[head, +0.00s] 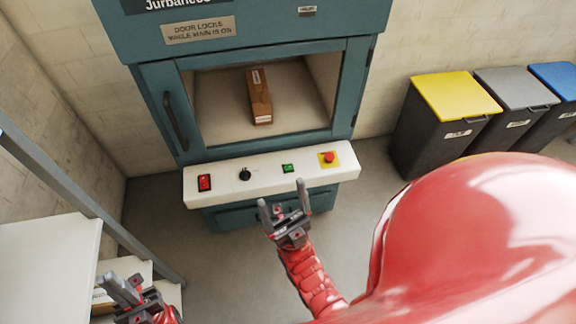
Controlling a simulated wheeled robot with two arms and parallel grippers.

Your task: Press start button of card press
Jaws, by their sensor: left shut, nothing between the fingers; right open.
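The teal machine (355,75) stands against the back wall with a white control panel (215,178) on its front. The panel carries a red rocker switch (204,182), a black knob (245,174), a green button (288,168) and a red mushroom button (329,157) on a yellow plate. Which of these is the start button is not labelled legibly. My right gripper (283,203) is open and empty, fingers pointing up toward the panel, appearing just below the green button. Contact cannot be told. My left gripper (122,288) is shut and empty at lower left.
A brown box (259,97) lies inside the machine, seen through the front opening. A sign (198,30) reads "DOOR LOCKS WHILE MAIN IS ON". Yellow-lidded (455,95), grey-lidded (515,88) and blue-lidded (556,78) bins stand at right. A white table (45,265) is at left.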

